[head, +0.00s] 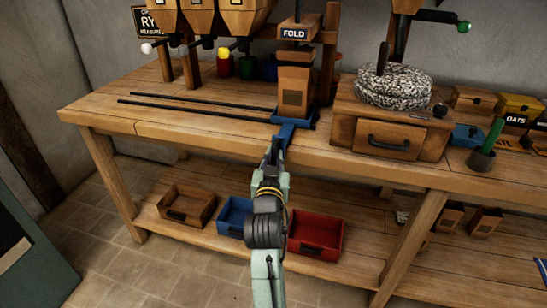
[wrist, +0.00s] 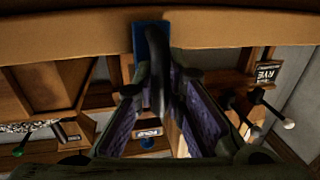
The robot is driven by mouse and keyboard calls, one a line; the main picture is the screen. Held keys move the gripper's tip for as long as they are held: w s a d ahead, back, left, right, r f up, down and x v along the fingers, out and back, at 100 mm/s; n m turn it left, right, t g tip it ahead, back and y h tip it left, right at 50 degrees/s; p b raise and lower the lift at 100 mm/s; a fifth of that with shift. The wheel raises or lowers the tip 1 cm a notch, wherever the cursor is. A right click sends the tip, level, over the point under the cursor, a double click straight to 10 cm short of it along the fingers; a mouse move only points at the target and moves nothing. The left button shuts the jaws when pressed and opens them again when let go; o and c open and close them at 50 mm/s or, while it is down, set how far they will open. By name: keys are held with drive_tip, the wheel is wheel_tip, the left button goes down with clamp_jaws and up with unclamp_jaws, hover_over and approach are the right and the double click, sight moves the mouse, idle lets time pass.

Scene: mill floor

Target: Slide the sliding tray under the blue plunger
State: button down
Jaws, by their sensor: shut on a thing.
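The blue sliding tray (head: 291,131) is at the right end of two dark rails, at the bench's front edge. A tall brown packet or box (head: 295,88) stands at it, below a wooden block marked FOLD. My gripper (head: 277,150) is at the tray's front. In the wrist view, its fingers (wrist: 155,90) close around a dark handle in front of the blue tray (wrist: 148,40). Exact alignment under the plunger is hard to tell.
The rails (head: 190,103) run clear to the left. Wooden hoppers (head: 215,18) hang above them. A wooden drawer unit with a speckled stone (head: 393,87) stands close at right. Wooden, blue and red bins (head: 316,232) sit on the lower shelf.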

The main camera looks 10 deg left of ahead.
drive_tip(key=shift+d, duration=0.3)
drive_tip(key=c, duration=1.6)
unclamp_jaws()
drive_tip(key=shift+c, duration=0.2)
drive_tip(key=shift+s, duration=0.1)
drive_tip(key=s+d, duration=0.1)
drive_tip(key=s, duration=0.6)
drive_tip(key=shift+s, duration=0.1)
